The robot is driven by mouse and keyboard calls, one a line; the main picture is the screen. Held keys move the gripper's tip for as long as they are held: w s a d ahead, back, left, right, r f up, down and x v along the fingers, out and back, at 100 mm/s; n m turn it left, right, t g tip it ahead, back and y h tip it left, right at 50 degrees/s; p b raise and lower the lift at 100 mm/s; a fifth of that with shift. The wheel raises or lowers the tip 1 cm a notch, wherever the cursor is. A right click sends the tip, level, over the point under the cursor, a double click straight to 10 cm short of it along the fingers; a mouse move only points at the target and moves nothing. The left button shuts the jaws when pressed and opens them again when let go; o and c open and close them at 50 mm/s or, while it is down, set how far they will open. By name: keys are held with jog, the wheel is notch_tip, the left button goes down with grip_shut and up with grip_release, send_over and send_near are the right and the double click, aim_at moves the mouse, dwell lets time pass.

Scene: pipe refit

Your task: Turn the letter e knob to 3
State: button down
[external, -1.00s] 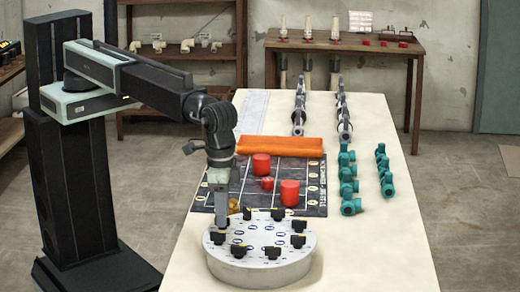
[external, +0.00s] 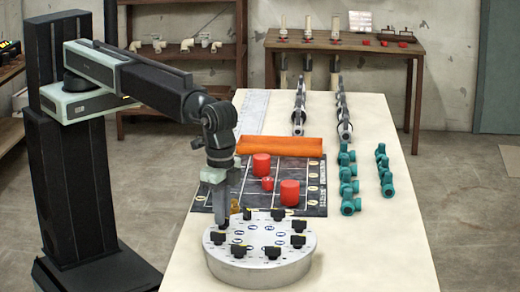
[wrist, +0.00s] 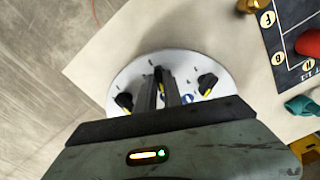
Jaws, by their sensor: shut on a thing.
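A round light-grey panel (external: 250,270) stands on the near part of the table, with a ring of black knobs around its top. My gripper (external: 224,222) points down at the panel's back-left edge and is shut on one black knob (wrist: 157,72). In the wrist view the fingers (wrist: 163,88) hide part of this knob. Other knobs with yellow marks stand free beside it, one at the left (wrist: 124,102) and one at the right (wrist: 207,83). The letters and numbers are too small to read, so I cannot tell which knob is e or where it points.
Behind the panel lies a dark marked mat (external: 312,205) with red cylinders (external: 290,192). A brass piece (wrist: 248,6) sits near the mat's corner. The table's right front is clear.

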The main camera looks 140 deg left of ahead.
jog(key=m, duration=2.2)
jog(key=shift+m, duration=0.4)
jog(key=m, duration=0.3)
jog(key=shift+m, duration=2.2)
